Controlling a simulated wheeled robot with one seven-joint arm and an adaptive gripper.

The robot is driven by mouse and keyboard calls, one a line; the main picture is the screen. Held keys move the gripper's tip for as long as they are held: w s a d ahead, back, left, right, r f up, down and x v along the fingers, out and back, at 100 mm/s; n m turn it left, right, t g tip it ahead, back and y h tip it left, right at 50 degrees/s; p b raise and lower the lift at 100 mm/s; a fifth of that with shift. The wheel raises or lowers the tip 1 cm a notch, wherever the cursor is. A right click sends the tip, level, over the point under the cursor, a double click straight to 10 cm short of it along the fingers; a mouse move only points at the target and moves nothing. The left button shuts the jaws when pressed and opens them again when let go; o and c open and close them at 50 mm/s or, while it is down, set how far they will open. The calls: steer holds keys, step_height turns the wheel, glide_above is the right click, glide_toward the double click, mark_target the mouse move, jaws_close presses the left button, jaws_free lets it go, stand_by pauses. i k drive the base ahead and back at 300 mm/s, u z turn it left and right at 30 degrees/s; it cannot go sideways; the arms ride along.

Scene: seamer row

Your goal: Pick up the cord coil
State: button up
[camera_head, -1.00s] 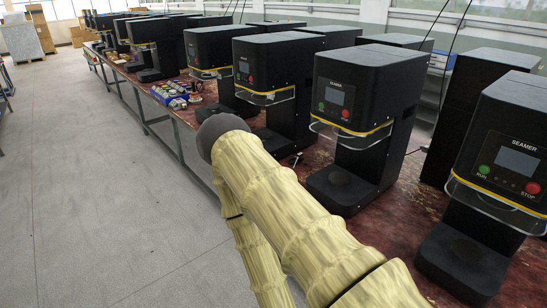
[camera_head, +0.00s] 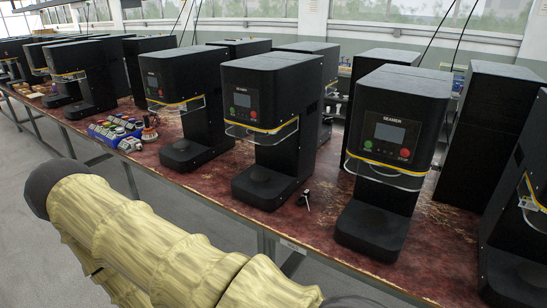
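A small reddish-brown object (camera_head: 150,130), which looks like the cord coil, stands on the table to the right of the colourful small items. It is too small to make out its windings. My arm, in a yellowish ridged cover with a dark rounded end, crosses the lower left of the head view, in front of the table edge. My gripper is not in view, so its distance from the coil and what it holds cannot be seen.
Black seamer machines (camera_head: 270,110) stand in a row along the dark red table (camera_head: 225,190). Colourful small items (camera_head: 117,131) lie left of the coil. A small black and silver object (camera_head: 305,198) lies between two machines. Grey floor (camera_head: 40,150) is clear at the left.

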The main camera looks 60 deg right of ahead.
mark_target(306, 194)
steer(key=z, duration=0.35)
steer(key=i, duration=1.3)
steer(key=z, duration=1.65)
steer(key=i, duration=0.7)
steer(key=z, duration=0.7)
